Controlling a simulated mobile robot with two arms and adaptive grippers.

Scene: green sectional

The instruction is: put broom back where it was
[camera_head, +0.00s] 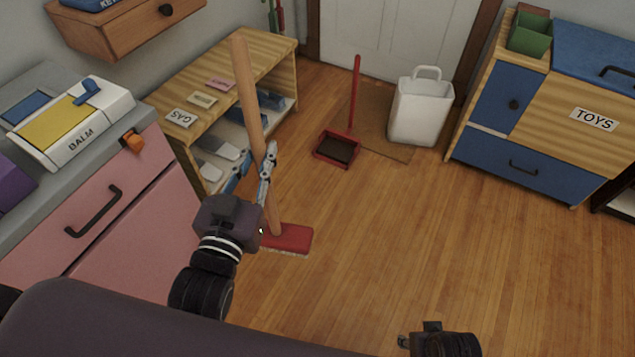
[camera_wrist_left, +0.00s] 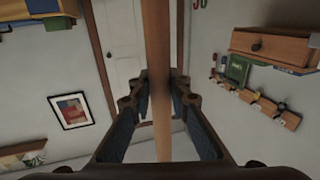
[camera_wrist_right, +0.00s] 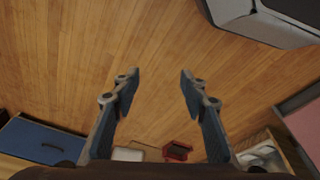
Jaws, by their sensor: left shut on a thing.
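The broom (camera_head: 246,95) has a long wooden handle and a red head (camera_head: 289,238) with pale bristles. It stands nearly upright, slightly tilted, with its head at the wooden floor. My left gripper (camera_head: 266,168) is shut on the handle partway down. In the left wrist view the handle (camera_wrist_left: 158,60) runs between the fingers (camera_wrist_left: 160,95). My right gripper (camera_wrist_right: 158,78) is open and empty in the right wrist view, its fingers wide apart over the floor. In the head view only part of the right arm shows at the bottom edge.
A wooden shelf (camera_head: 180,82) with shoes stands behind the broom. A red dustpan (camera_head: 337,149) and a white bin (camera_head: 421,108) are near the door (camera_head: 398,35). A pink cabinet (camera_head: 125,235) is at left, a toys cabinet (camera_head: 560,100) at right. The middle floor is clear.

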